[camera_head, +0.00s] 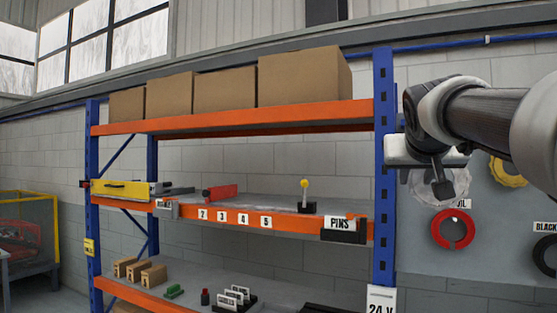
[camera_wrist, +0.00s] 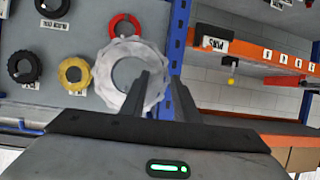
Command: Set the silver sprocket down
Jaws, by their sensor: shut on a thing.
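The silver sprocket (camera_wrist: 102,75) is a pale toothed ring with a large round hole. In the wrist view my gripper (camera_wrist: 160,82) is shut on its right rim, with one finger on each side. In the head view my gripper (camera_head: 446,190) is at the right, and the sprocket (camera_head: 422,190) hangs upright beside its dark finger, partly covered by it. Behind it is a grey wall panel (camera_head: 415,265). I cannot tell whether the sprocket touches the panel.
A red ring (camera_head: 437,232), a yellow ring (camera_head: 508,180) and black rings are on the panel around the sprocket. A blue upright (camera_head: 384,150) of the orange shelf rack stands just left. The middle shelf (camera_head: 270,203) holds a PINS bin (camera_head: 343,236) and a yellow-knobbed lever (camera_head: 304,184).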

